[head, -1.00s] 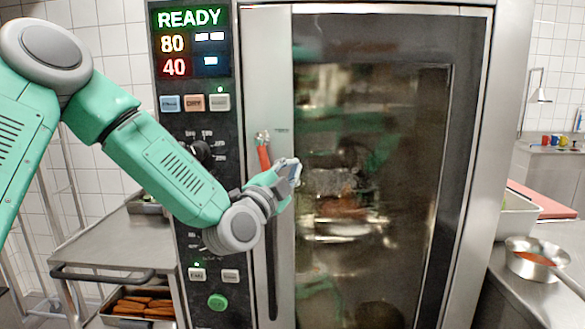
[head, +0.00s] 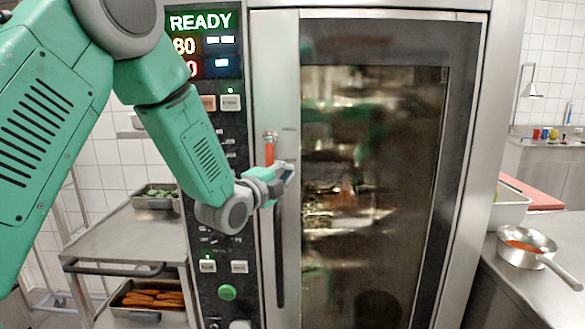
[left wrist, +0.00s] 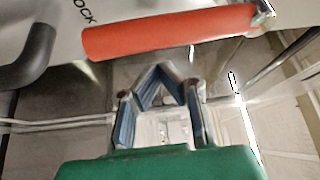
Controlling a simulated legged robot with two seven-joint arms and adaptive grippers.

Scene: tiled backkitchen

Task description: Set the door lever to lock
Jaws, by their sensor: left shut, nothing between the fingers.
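The door lever (head: 269,152) is a red handle on a metal pivot, on the steel strip at the left edge of the oven door. It hangs down from its pivot in the head view. In the left wrist view the red lever (left wrist: 170,33) lies across the top, beside printed letters ending in "OCK". My left gripper (head: 287,172) is shut and empty, close to the lever's lower end. In the left wrist view its fingers (left wrist: 160,72) are just below the lever; I cannot tell if they touch it. The lever's lower end is partly hidden by the gripper in the head view.
The oven's glass door (head: 370,200) is closed. A control panel (head: 229,262) with buttons stands left of the lever. A steel cart (head: 120,240) holds trays at the left. A saucepan (head: 524,258) sits on the right counter.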

